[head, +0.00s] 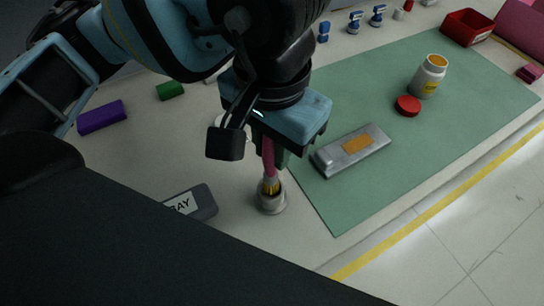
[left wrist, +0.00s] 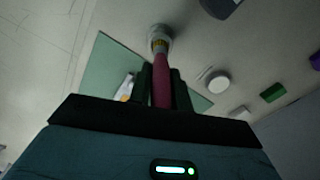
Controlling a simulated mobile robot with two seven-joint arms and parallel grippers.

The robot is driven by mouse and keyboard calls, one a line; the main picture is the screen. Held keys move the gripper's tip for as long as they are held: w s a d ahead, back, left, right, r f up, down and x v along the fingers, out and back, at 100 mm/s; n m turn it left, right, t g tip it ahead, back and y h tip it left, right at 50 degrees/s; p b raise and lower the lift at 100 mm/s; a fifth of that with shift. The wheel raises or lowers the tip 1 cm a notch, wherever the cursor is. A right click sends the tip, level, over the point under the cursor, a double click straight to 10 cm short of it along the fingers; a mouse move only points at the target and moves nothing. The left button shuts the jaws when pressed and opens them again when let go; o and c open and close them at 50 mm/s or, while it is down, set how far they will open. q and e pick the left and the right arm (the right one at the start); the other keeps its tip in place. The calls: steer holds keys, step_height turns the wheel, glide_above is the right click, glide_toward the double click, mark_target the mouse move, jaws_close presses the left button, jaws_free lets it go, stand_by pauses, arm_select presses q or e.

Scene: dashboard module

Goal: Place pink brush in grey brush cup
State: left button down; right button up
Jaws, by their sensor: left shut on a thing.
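The pink brush (head: 268,158) hangs nearly upright, bristles down, below my left gripper (head: 272,138). The gripper is shut on its pink handle, which also shows between the fingers in the left wrist view (left wrist: 162,85). The grey brush cup (head: 271,204) stands on the table directly under the brush. The yellowish bristles overlap the cup's mouth, and their tip seems to be at or inside the rim; how deep I cannot tell. In the left wrist view the cup (left wrist: 160,36) lies just beyond the brush end. My right gripper is not in view.
Purple (head: 101,117) and green (head: 169,90) blocks lie at left.

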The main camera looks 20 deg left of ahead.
mark_target(272, 163)
arm_select(q)
steer(key=shift+f, duration=1.85)
steer(key=shift+f, duration=0.15)
steer(key=c, duration=1.3)
jaws_free()
step_height(272, 163, up, 12)
steer(key=shift+r+p, duration=0.2)
steer(key=shift+p, duration=0.1)
